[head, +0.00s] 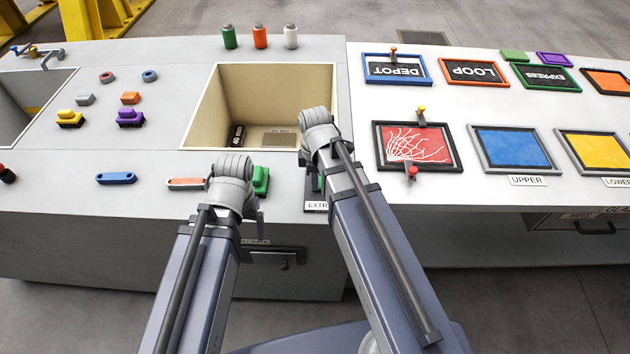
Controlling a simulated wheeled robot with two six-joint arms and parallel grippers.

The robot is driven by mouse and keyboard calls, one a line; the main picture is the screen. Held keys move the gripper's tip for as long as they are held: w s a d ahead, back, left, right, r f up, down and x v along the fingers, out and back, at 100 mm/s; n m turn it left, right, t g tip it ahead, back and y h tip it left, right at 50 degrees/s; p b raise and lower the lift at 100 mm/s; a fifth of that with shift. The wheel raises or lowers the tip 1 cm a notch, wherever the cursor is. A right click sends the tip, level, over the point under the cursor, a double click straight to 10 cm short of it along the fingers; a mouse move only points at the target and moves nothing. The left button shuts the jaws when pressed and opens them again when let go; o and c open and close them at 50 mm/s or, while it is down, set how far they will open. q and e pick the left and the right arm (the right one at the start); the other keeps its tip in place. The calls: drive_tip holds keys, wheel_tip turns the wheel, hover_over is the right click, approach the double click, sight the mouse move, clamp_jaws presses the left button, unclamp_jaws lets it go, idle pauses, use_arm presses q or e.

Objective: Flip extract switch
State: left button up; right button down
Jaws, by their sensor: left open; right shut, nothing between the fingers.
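The extract switch (312,188) is a dark base with a bit of green, at the front edge of the grey counter below the bin. Its white label (316,206) reads "EXTR", and the rest is covered by my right arm. My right gripper (318,140) is over the bin's right front corner, just above the switch in the picture; its fingers are hidden under the wrist. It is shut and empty. My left gripper (236,180) is left of the switch, over the counter's front part. It is open, with its fingers mostly hidden. I cannot tell whether either touches anything.
A deep beige bin (208,105) is sunk into the counter. A green block (261,181) sits between my grippers. An orange-and-grey piece (186,184) and a blue one (116,178) lie left. Framed panels, including a red one (418,146), cover the white counter at right.

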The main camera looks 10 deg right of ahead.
drive_tip(key=shift+p, duration=0.35)
drive_tip(key=shift+r+p, duration=0.75)
drive_tip(key=shift+r, duration=0.05)
drive_tip(key=shift+s+a+r+p, duration=0.1)
drive_tip(key=shift+s+r+p, duration=0.05)
drive_tip(key=shift+r+p, duration=0.6)
wheel_tip(320, 180, up, 12)
drive_tip(key=s+p, duration=0.2)
drive_tip(key=p, duration=1)
drive_tip(key=shift+a, duration=0.2)
